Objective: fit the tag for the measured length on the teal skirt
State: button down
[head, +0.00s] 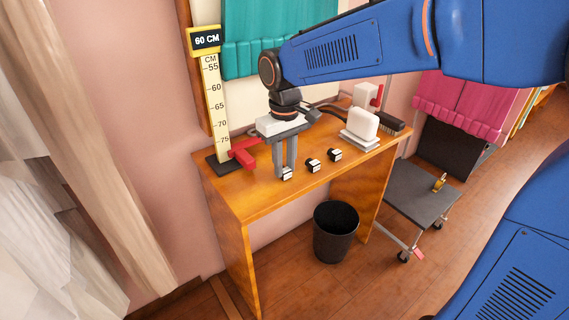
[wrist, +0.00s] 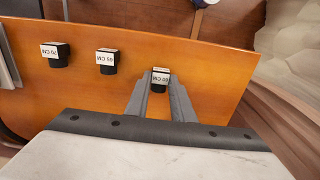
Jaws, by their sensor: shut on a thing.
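The teal skirt (head: 255,38) hangs at the back, its upper part cut off by the frame. A yellow ruler post (head: 216,105) stands left of it, with a sign (head: 206,39) reading 60 CM. My gripper (head: 287,172) is shut on a small black tag with a white label (wrist: 160,77), low at the table's front; the label appears to read 60 CM, upside down in the wrist view. Two similar tags stand in a row: a middle one (wrist: 106,61), number unclear, and one that seems to read 70 CM (wrist: 56,54).
The wooden table (head: 262,205) has a red clamp (head: 243,153) by the ruler, a white block device (head: 362,125) and a brush (head: 391,122). A black bin (head: 335,230) stands below. A grey cart (head: 420,195) and a pink skirt (head: 462,100) are right.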

aim_at(285, 169)
jog(key=c, duration=1.5)
grip_release()
jog(key=shift+f, duration=0.1)
jog(key=shift+c, duration=0.2)
notch_tip(285, 169, up, 12)
